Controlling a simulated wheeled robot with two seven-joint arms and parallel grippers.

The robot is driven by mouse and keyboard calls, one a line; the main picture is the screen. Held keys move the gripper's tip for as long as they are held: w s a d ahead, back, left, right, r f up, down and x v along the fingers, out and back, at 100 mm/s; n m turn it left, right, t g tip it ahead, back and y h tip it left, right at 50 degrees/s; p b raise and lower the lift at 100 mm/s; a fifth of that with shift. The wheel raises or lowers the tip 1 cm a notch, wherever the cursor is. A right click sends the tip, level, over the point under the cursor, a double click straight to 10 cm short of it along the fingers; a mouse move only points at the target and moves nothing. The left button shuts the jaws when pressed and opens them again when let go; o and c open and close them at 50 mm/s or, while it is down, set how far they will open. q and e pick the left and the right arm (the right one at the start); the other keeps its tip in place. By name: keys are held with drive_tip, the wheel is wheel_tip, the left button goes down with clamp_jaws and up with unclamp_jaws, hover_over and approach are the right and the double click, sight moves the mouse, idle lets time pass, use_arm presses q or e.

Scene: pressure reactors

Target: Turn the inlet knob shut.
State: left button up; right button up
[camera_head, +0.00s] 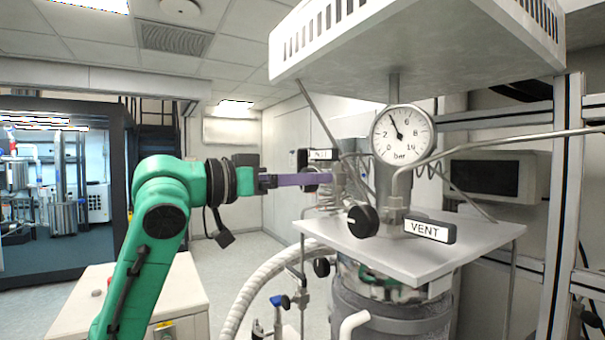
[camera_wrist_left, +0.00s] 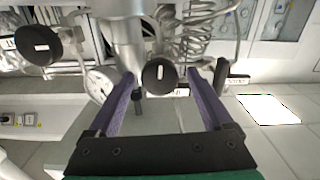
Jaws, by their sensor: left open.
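The inlet knob (camera_wrist_left: 160,75) is a round black knob with a white mark that stands upright in the left wrist view. A label, partly hidden there, sits by it; the same label (camera_head: 320,155) shows in the head view, but the knob is mostly hidden behind the purple fingers. My left gripper (camera_head: 318,179) is open, its fingers pointing at the knob. In the left wrist view the left gripper (camera_wrist_left: 160,71) has one fingertip on each side of the knob, with gaps visible. Contact cannot be told. My right gripper is not in view.
The vent knob (camera_head: 363,220) and VENT label (camera_head: 429,230) are close by, in front of the inlet. The pressure gauge (camera_head: 402,134) reads about 4 bar. Thin metal pipes surround the valves above a metal plate (camera_head: 470,245). A wide hood (camera_head: 420,60) hangs overhead.

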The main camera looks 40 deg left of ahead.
use_arm(q)
drive_tip(key=shift+c, duration=1.2)
drive_tip(key=shift+w, duration=0.1)
clamp_jaws()
drive_tip(key=shift+m, duration=0.3)
drive_tip(key=m+b, duration=0.1)
drive_tip(key=m, duration=0.2)
drive_tip(key=shift+d+m, duration=0.1)
drive_tip(key=shift+m, duration=0.2)
drive_tip(key=m, duration=0.4)
drive_tip(key=shift+m+b, duration=0.3)
drive_tip(key=m, duration=0.4)
drive_tip(key=shift+f, duration=0.1)
drive_tip(key=shift+d+m+b, duration=0.1)
drive_tip(key=shift+m+b, duration=0.3)
drive_tip(key=shift+m, duration=1.6)
